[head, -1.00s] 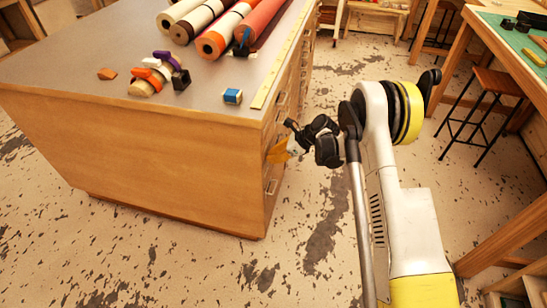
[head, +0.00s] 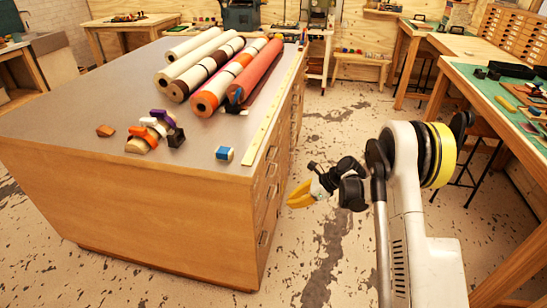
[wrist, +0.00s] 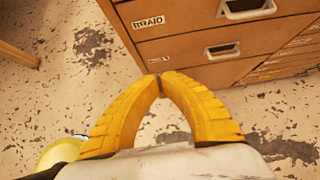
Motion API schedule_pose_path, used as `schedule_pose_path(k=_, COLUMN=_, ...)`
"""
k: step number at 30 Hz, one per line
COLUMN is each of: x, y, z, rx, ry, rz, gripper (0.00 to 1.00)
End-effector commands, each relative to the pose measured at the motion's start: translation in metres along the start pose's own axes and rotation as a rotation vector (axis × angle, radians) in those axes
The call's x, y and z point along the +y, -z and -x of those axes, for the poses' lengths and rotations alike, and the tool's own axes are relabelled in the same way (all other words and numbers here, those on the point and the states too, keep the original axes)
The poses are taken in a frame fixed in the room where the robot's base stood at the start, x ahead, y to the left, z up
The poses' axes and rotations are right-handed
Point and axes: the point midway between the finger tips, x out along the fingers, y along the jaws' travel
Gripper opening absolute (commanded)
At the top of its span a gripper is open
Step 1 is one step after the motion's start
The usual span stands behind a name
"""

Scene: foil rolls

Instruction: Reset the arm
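My gripper (head: 300,195) is at the right of the wooden cabinet's drawer side, in the air above the floor and apart from the cabinet. In the wrist view, its two yellow fingers (wrist: 159,80) meet at the tips with nothing between them. The arm is folded close to my body at the right of the head view.
A green-topped bench (head: 500,90) stands at right. Floor between is clear.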

Motion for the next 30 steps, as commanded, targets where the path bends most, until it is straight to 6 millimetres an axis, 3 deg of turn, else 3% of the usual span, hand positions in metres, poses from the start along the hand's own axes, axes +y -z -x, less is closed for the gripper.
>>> schedule_pose_path(k=5, x=0.001, y=-0.01, z=0.011, rx=0.015, ry=0.01, rz=0.039, gripper=0.0)
schedule_pose_path(k=8, x=0.006, y=-0.031, z=0.035, rx=0.053, ry=0.031, rz=0.135, gripper=0.0)
schedule_pose_path(k=14, x=0.037, y=-0.084, z=0.107, rx=0.19, ry=0.079, rz=0.457, gripper=0.0)
schedule_pose_path(k=22, x=0.112, y=-0.125, z=0.196, rx=0.406, ry=0.09, rz=0.927, gripper=0.0)
schedule_pose_path(k=30, x=0.205, y=-0.125, z=0.26, rx=0.639, ry=0.028, rz=1.406, gripper=0.0)
